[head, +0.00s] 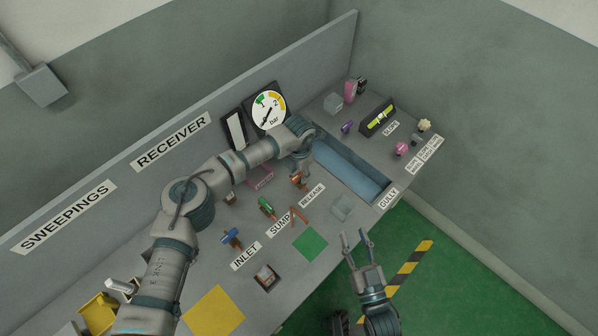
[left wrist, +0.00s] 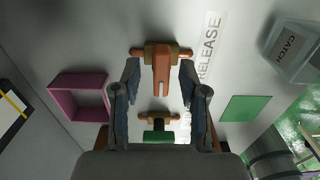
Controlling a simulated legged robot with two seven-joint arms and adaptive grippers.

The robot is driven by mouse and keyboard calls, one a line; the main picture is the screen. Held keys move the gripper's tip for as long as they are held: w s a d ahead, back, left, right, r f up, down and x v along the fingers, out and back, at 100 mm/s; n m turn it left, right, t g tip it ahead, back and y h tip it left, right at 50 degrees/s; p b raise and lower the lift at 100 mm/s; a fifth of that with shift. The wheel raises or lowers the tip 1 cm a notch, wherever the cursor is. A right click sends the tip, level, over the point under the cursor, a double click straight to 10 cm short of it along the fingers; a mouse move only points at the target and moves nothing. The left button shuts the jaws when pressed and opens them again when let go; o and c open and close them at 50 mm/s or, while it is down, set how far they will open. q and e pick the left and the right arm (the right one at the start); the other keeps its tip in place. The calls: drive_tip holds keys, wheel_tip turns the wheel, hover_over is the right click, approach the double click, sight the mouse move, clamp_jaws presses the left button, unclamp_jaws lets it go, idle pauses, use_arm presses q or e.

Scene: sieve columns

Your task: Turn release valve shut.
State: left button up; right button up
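The release valve has an orange lever (left wrist: 162,70) on a brass body with a copper pipe. In the head view the valve (head: 298,181) stands beside the RELEASE label (head: 311,195), below my left gripper. The lever lies across its pipe. My left gripper (left wrist: 160,88) is open, one finger on each side of the lever, with gaps visible; its depth relative to the lever is hard to tell. In the head view my left wrist partly hides this area. My right gripper (head: 357,240) is open and empty, in front of the bench edge.
A green valve (head: 267,207) and blue valve (head: 232,238) stand left of the release valve. A pink box (left wrist: 78,97) and clear CATCH box (left wrist: 290,50) flank the area. The pressure gauge (head: 268,110) is behind. The blue gully (head: 350,170) lies right.

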sight(299, 174)
use_arm(q)
wheel_tip(299, 174, up, 12)
idle(0.6)
drive_tip(key=shift+f, duration=0.1)
